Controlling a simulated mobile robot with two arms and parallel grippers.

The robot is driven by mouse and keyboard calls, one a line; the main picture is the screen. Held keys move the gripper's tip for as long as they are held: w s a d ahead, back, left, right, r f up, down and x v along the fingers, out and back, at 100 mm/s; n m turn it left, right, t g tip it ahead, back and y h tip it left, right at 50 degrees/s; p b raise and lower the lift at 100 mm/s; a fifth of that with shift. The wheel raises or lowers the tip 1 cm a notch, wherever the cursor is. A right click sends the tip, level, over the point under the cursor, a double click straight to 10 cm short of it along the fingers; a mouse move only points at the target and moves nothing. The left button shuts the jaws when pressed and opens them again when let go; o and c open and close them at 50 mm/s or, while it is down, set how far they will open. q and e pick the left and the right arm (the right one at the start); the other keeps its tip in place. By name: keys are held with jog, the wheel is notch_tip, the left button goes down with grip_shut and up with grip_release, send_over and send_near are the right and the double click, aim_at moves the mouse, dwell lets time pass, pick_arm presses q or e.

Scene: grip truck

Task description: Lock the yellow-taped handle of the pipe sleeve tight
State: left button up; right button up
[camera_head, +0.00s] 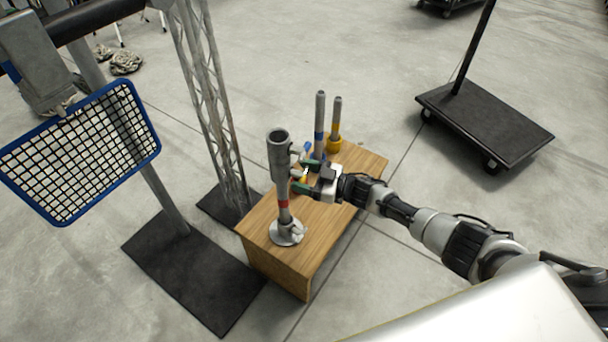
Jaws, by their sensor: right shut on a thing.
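The pipe sleeve (279,160) is a grey upright tube on a round metal base (286,232), with a red band low on it. It stands on a wooden box (345,175). My right gripper (302,177) reaches in from the right at the sleeve's upper side. Its green-tipped fingers are shut on a small part there, where a bit of yellow shows, likely the yellow-taped handle (304,173). The fingers hide most of the handle, so its angle is unclear. A blue-ended handle (308,147) shows just behind. My left gripper is not in view.
Two thinner upright pipes, one blue-banded (319,125) and one yellow-based (336,125), stand at the box's back. A lattice truss (207,100) and a blue-framed grid basket (80,150) are at left. A black cart (485,120) stands back right on open floor.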

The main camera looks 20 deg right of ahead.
jog(key=o, duration=0.9)
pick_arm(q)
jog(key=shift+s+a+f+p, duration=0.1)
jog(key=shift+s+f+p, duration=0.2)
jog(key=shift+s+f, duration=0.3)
pick_arm(e)
jog(key=v, duration=1.1)
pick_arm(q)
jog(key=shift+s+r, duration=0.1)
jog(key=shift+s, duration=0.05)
